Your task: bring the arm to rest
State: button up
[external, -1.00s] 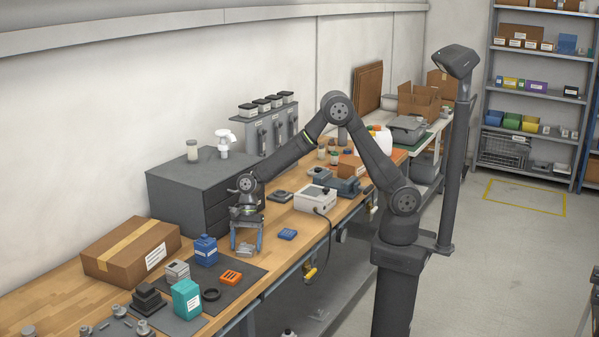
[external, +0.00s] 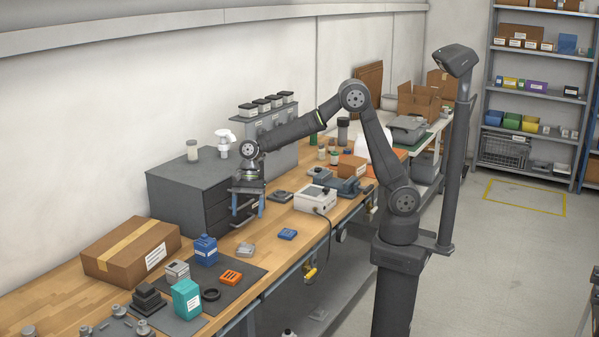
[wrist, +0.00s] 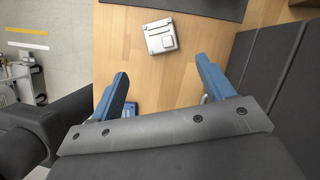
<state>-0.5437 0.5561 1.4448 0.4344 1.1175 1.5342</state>
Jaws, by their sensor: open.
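My gripper (external: 247,207) is open and empty in the external view, raised above the wooden bench beside the dark drawer cabinet. Its two blue fingers stand well apart in the wrist view (wrist: 165,88). A small grey block (external: 245,249) lies on the bench below and in front of the gripper; it also shows in the wrist view (wrist: 160,37), beyond the fingertips and touching neither. My arm is bent, with its elbow high over the bench.
The dark drawer cabinet (external: 186,201) stands close by the gripper. A blue block (external: 287,234) and a white device (external: 315,200) are to the right. A dark mat (external: 258,272) with several parts and a cardboard box (external: 128,252) lie to the left. Air above the bench is free.

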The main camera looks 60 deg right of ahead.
aim_at(246, 248)
jog(key=x, duration=1.2)
jog(key=shift+s+f, duration=0.1)
jog(key=shift+f, duration=0.05)
notch_tip(246, 248, up, 2)
jog(key=shift+r, duration=0.8)
